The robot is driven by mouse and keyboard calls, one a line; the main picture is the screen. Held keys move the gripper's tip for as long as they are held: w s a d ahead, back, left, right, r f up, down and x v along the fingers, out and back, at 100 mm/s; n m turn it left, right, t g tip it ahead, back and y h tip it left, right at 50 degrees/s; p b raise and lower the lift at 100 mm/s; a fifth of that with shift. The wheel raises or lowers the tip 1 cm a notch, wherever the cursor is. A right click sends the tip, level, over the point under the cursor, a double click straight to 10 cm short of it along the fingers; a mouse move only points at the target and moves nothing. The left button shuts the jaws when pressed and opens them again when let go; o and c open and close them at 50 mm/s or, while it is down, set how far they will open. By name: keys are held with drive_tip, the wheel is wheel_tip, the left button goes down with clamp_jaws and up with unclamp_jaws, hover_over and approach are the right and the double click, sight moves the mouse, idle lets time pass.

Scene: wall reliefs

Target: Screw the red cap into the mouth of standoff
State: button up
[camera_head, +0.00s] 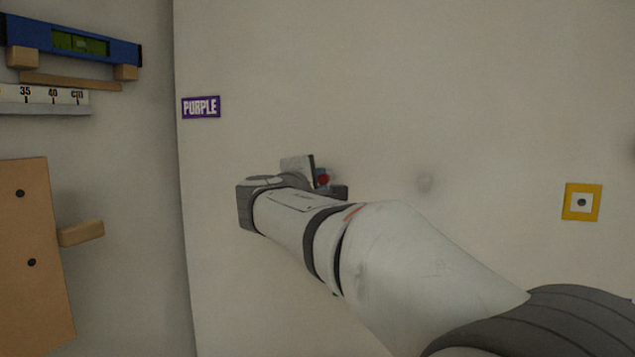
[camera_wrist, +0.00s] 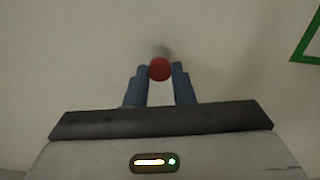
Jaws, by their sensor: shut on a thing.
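The red cap (camera_wrist: 160,69) sits between the tips of my gripper's two blue fingers in the wrist view. My gripper (camera_wrist: 160,73) is shut on it. A pale grey round standoff (camera_wrist: 160,51) shows just beyond the cap, in line with it, against the wall. The cap covers its near end and mouth, so I cannot tell how far in the cap sits. In the head view the red cap (camera_head: 323,180) is a small red spot at my gripper (camera_head: 322,182), partly behind my wrist. I cannot make out the standoff there.
A purple label reading PURPLE (camera_head: 201,107) is on the wall at upper left. A yellow square frame (camera_head: 569,202) is at the right. A blue level (camera_head: 72,42), a ruler (camera_head: 45,96) and a brown board (camera_head: 32,265) are on the left wall. A green frame (camera_wrist: 307,58) shows in the wrist view.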

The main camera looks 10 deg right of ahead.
drive_tip(key=shift+f+m+b, duration=0.35)
drive_tip(key=shift+m+b, duration=0.25)
drive_tip(key=shift+b, duration=0.65)
drive_tip(key=shift+c, duration=0.2)
drive_tip(key=m+b, duration=0.2)
drive_tip(key=b, duration=0.1)
drive_tip(key=shift+r+m+b, duration=0.1)
drive_tip(key=shift+m+b, duration=0.7)
drive_tip(key=shift+b, duration=0.1)
drive_tip(key=shift+r, duration=0.25)
drive_tip(key=shift+f+m, duration=0.1)
drive_tip(key=shift+m, duration=0.2)
